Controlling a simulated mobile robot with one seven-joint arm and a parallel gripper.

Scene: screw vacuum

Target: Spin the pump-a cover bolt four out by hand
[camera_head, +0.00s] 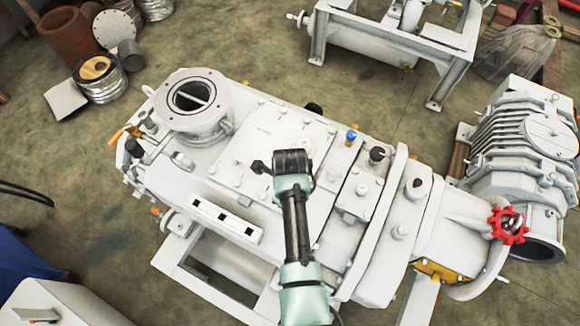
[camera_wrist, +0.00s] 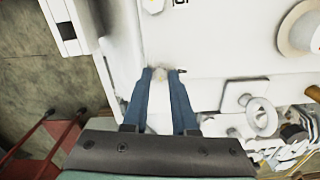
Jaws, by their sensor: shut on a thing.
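The pump-a cover (camera_head: 285,130) is a large pale plate on top of the white pump body, with small bolts along its edges. In the head view the dark end of my arm hides the fingertips and the held bolt. Another bolt head (camera_wrist: 152,5) shows at the top of the wrist view.
A round open flange (camera_head: 192,99) rises at the cover's left. A white bar with dark squares (camera_head: 226,220) lies along the near edge. A blue knob (camera_head: 352,135) and a dark-topped fitting (camera_head: 377,154) stand to the right. A red handwheel (camera_head: 508,225) is farther right.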

